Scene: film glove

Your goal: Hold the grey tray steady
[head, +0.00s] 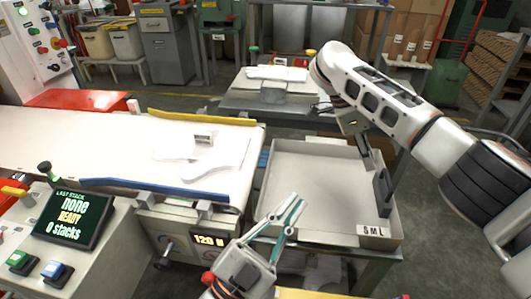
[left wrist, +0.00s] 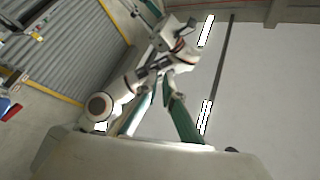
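The grey tray (head: 315,185) is a shallow, square, open box right of the middle in the head view. Its floor looks bare, and a white "SML" label is on its front wall. My left gripper (head: 298,202), with teal fingers, is over the tray's near left part in that view; contact cannot be told. Its fingers also show in the left wrist view (left wrist: 162,88), narrowing towards their tips, with nothing seen between them. My right gripper (head: 364,148) points down at the tray's right side. A dark upright plate (head: 383,192) stands at that side. The right gripper's grip is unclear.
A white worktable (head: 80,140) with a blue front bar and white cut-outs (head: 215,158) lies left of the tray. A control panel (head: 70,215) is at the near left. Another table (head: 265,100) stands behind the tray. A green bin (head: 450,80) is at the back right.

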